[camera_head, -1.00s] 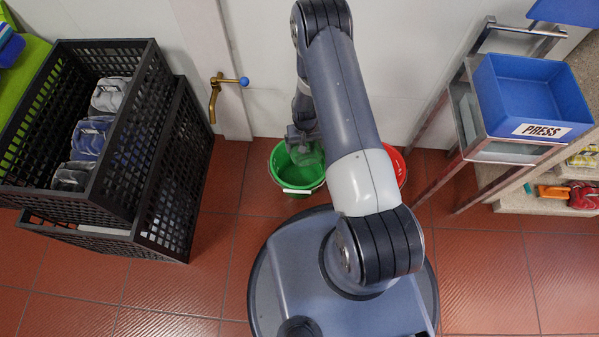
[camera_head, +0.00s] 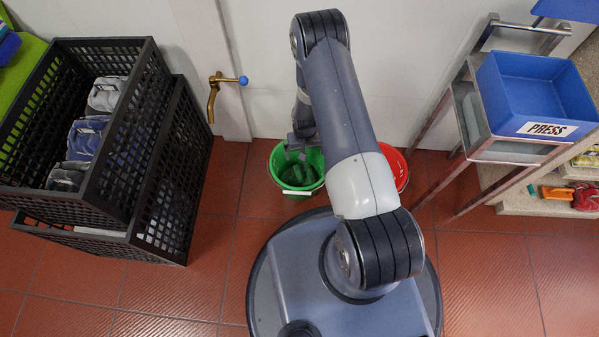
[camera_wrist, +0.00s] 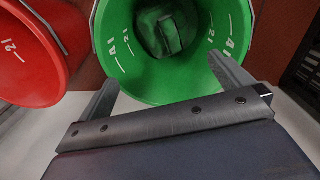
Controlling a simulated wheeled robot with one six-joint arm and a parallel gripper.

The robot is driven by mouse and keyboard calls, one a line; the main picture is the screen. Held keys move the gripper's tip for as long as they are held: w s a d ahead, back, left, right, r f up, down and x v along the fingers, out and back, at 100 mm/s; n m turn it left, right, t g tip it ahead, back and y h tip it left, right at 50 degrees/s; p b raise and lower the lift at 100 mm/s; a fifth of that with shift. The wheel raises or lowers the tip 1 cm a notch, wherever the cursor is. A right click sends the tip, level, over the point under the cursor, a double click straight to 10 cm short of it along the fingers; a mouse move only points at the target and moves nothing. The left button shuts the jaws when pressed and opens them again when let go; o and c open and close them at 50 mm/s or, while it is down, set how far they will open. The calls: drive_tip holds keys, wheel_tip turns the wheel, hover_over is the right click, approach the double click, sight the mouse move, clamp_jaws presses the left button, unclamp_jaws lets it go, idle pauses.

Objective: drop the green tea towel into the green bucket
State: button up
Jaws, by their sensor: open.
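The green bucket (camera_head: 304,187) stands on the tiled floor by the white wall, and its inside fills the top of the wrist view (camera_wrist: 200,85). The dark green tea towel (camera_head: 296,175) lies crumpled in the bottom of the bucket; it also shows in the wrist view (camera_wrist: 167,32). My gripper (camera_head: 298,148) is above the bucket's opening. In the wrist view its two fingers (camera_wrist: 165,75) are spread wide with nothing between them.
A red bucket (camera_head: 394,166) stands just right of the green one, partly behind my arm. Black crates (camera_head: 165,190) with folded cloths are at the left. A metal stand with a blue PRESS tray (camera_head: 530,90) is at the right. A brass tap (camera_head: 213,95) is on the wall.

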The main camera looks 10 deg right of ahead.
wheel_tip(320, 180, up, 11)
drive_tip(key=p, duration=0.3)
drive_tip(key=shift+f, duration=0.2)
wheel_tip(320, 180, down, 10)
drive_tip(key=b, duration=0.3)
wheel_tip(320, 180, up, 5)
drive_tip(key=p, duration=0.2)
drive_tip(key=shift+r+p, duration=0.1)
drive_tip(key=shift+p, duration=0.25)
